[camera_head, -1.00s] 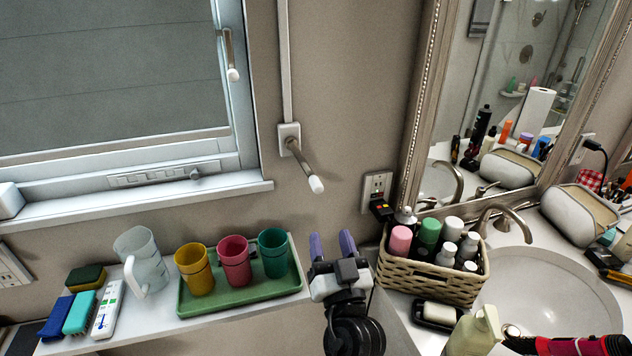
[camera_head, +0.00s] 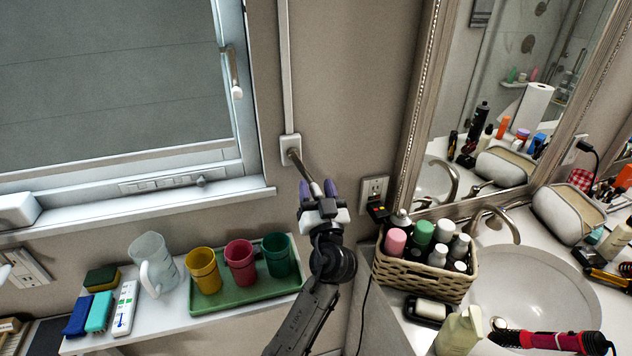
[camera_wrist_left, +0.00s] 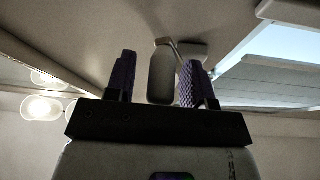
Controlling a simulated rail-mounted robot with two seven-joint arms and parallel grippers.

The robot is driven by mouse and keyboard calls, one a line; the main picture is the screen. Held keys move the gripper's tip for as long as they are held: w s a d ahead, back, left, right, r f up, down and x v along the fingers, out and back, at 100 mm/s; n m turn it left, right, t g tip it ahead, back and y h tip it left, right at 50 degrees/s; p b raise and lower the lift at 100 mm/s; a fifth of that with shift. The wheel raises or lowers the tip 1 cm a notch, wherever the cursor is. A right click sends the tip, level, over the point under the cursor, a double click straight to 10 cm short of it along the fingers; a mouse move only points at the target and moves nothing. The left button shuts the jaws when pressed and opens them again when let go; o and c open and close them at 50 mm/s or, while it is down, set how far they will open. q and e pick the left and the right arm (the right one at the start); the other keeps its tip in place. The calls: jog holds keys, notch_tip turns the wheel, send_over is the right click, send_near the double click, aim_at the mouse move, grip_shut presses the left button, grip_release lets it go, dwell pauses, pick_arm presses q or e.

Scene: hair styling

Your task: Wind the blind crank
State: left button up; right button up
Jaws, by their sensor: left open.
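The blind crank (camera_head: 306,171) sticks out from a small white wall box (camera_head: 290,147) right of the window. A vertical strip (camera_head: 285,60) runs up the wall from the box. The grey blind (camera_head: 100,85) covers most of the window pane. My left gripper (camera_head: 317,189) is at the crank's free end, with purple fingers open. In the head view the gripper hides the handle's end. My right gripper is not in view.
Below is a shelf with a green tray (camera_head: 245,291) of coloured cups and a clear mug (camera_head: 153,264). A wicker basket (camera_head: 424,277) of bottles stands right of my arm, beside the sink (camera_head: 535,290). A wall outlet (camera_head: 374,189) is close to the gripper's right.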

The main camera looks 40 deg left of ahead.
pick_arm(q)
jog(key=shift+w+a+r, duration=0.1)
jog(key=shift+a, duration=0.1)
grip_shut()
dwell(0.5)
